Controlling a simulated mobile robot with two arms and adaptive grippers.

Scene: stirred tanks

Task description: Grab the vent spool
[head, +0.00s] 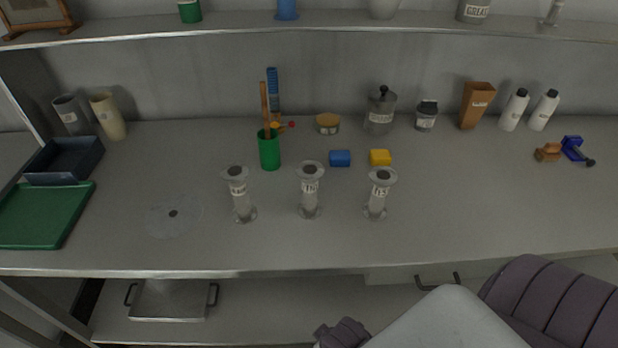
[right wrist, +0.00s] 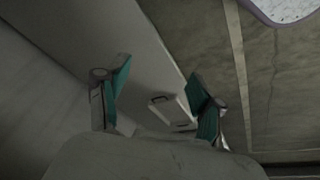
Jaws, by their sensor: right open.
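Three grey flanged spools stand upright in a row on the bench: a left one (head: 240,195), a middle one (head: 310,190) and a right one (head: 379,193). Each has a white label, too small to read surely, so I cannot tell which is the vent spool. My right gripper (right wrist: 158,75) is open, with nothing between its fingers in the right wrist view. No spool shows in that view. My right arm enters the head view at the lower right, below the bench front. My left gripper is not in view.
A blue block (head: 340,158) and a yellow block (head: 380,157) lie behind the spools. A green cup (head: 269,152) holds tools. A flat clear disc (head: 174,216) lies left. A green tray (head: 42,216) is at far left. The bench's right front is clear.

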